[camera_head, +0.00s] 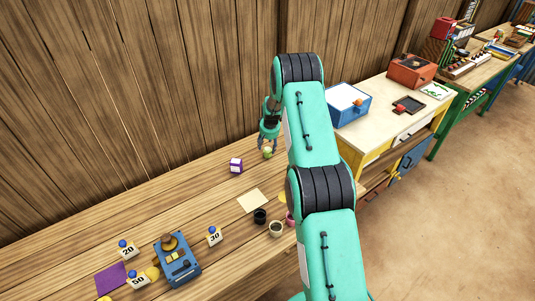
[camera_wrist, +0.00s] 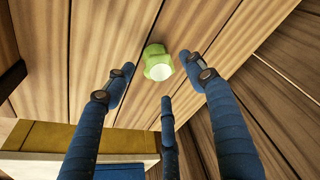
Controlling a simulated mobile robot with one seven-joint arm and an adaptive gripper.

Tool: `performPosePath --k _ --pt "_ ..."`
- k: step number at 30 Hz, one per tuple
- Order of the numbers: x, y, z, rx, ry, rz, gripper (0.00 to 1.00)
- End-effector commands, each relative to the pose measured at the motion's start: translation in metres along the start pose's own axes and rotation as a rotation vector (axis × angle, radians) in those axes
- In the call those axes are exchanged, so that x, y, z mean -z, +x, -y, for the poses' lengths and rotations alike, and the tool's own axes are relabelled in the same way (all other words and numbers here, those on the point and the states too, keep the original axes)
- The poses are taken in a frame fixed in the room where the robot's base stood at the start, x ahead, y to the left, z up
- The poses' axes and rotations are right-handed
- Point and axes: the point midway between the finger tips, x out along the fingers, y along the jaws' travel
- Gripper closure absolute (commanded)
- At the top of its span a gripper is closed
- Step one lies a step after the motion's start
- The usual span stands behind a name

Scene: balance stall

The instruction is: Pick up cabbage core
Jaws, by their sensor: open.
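The cabbage core is a small light-green lump with a pale face. In the wrist view the cabbage core (camera_wrist: 157,63) lies on the wooden tabletop, just beyond the fingertips. In the head view the cabbage core (camera_head: 267,152) shows small, beneath the fingers at the far end of the table. My gripper (camera_head: 268,144) points down over it. The fingers look apart from the core.
A purple and white box (camera_head: 236,165) stands left of my gripper. A paper sheet (camera_head: 252,201), small cups (camera_head: 276,228), a blue scale (camera_head: 177,262) and number cards (camera_head: 127,250) lie nearer. A wooden wall (camera_head: 130,90) rises behind; a blue box (camera_head: 348,104) stands on the neighbouring table.

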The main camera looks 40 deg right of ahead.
Motion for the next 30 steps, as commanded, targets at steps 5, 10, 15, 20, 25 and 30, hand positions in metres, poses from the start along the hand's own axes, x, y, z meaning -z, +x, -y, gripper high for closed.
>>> performPosePath --k 5,10,15,20,25,30 --pt "-0.001 0.008 0.000 0.000 0.000 0.002 0.45" --pt "0.000 0.022 -0.001 0.000 0.000 0.002 0.45" --pt "0.000 0.037 -0.001 0.000 0.000 0.002 0.45" --pt "0.000 0.048 -0.001 0.000 0.000 0.000 0.45" --pt "0.001 0.051 -0.001 0.000 0.000 0.000 0.45" --pt "0.001 0.051 -0.001 0.000 0.000 0.000 0.45"
